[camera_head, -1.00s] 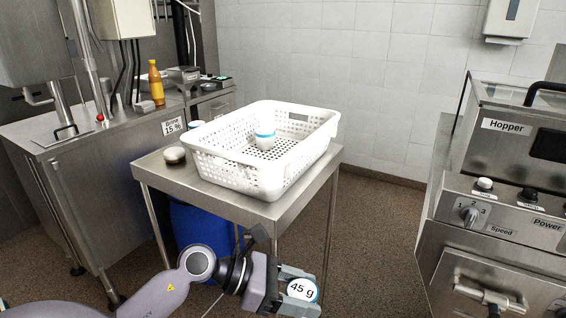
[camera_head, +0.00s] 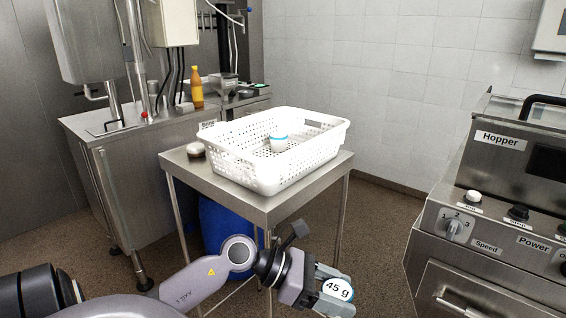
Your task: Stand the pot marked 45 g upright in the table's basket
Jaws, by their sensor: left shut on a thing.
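The white perforated basket (camera_head: 262,176) stands on the table. Inside it another white pot with a blue band (camera_head: 278,144) stands upright; no mark on it is readable. My right gripper is not in view.
A small jar with a dark body (camera_head: 195,150) stands on the table left of the basket. A blue bin (camera_head: 222,226) is under the table. A hopper machine (camera_head: 500,205) stands at the right. A steel counter with a yellow bottle (camera_head: 196,88) is at the left.

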